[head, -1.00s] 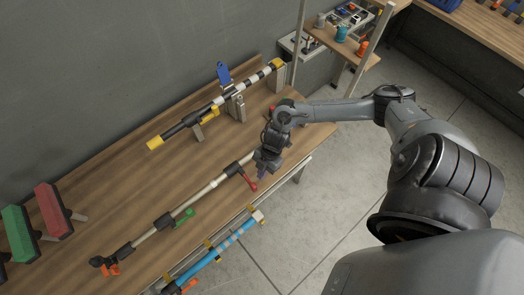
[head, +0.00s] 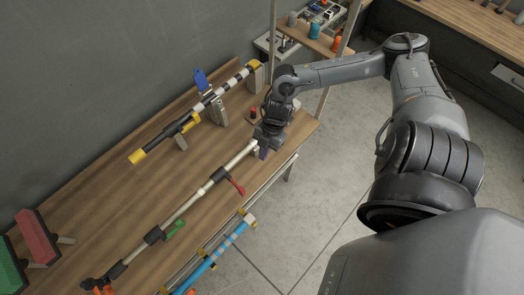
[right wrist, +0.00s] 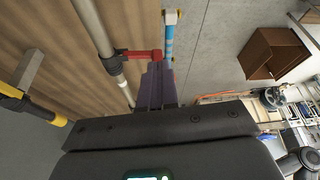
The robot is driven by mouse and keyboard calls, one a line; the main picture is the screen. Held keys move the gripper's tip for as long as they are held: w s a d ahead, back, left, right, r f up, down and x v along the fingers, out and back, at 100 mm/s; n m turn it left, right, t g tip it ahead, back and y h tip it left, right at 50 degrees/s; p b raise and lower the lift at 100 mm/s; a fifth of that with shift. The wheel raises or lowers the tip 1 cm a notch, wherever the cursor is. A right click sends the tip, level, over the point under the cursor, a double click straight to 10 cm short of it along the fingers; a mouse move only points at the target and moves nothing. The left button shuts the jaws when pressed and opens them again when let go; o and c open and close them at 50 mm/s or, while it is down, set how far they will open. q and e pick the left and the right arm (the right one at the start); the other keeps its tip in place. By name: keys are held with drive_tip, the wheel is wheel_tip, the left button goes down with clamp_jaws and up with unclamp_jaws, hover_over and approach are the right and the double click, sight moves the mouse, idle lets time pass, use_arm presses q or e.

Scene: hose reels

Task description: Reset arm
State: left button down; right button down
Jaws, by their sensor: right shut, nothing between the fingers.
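My right gripper (head: 263,151) is shut and empty. It hangs by the upper right end of a long pale pole (head: 190,203) with dark clamps, a red lever (head: 237,187) and a green lever (head: 175,229). In the right wrist view, my purple fingers (right wrist: 156,88) point away from the camera beside the pale pole (right wrist: 93,28). The red lever (right wrist: 140,55) shows just past them, overlapping in the picture; I cannot tell whether they touch. My left gripper is not in view.
A striped pole (head: 222,92) with yellow ends stands on supports near the wall. A blue pole (head: 222,246) runs along the front edge. Red (head: 37,236) and green (head: 10,268) blocks stand at left. A shelf (head: 317,42) stands behind the table.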

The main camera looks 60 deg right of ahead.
idle(0.5)
drive_tip(key=s+a+f+y+p, duration=0.1)
drive_tip(key=s+a+y+p, duration=0.35)
drive_tip(key=a, duration=0.85)
drive_tip(key=w+a+r+m+t, duration=0.2)
drive_tip(key=a+r+m+t, duration=0.15)
drive_tip(key=a, duration=0.45)
drive_tip(key=w+a+r+m+t, duration=0.1)
drive_tip(key=a+r+m+t, duration=0.1)
drive_tip(key=a+r, duration=0.35)
drive_tip(key=w+d+r+m+t+h+p, duration=0.1)
drive_tip(key=w+d+r+m+h+p, duration=0.2)
drive_tip(key=d+m+h, duration=0.45)
drive_tip(key=s+d+m+g+h, duration=0.1)
drive_tip(key=s+d+g, duration=0.2)
drive_tip(key=s+d, duration=0.1)
drive_tip(key=shift+s+f+b, duration=0.3)
drive_tip(key=shift+s+b, duration=0.15)
drive_tip(key=shift+s, duration=0.3)
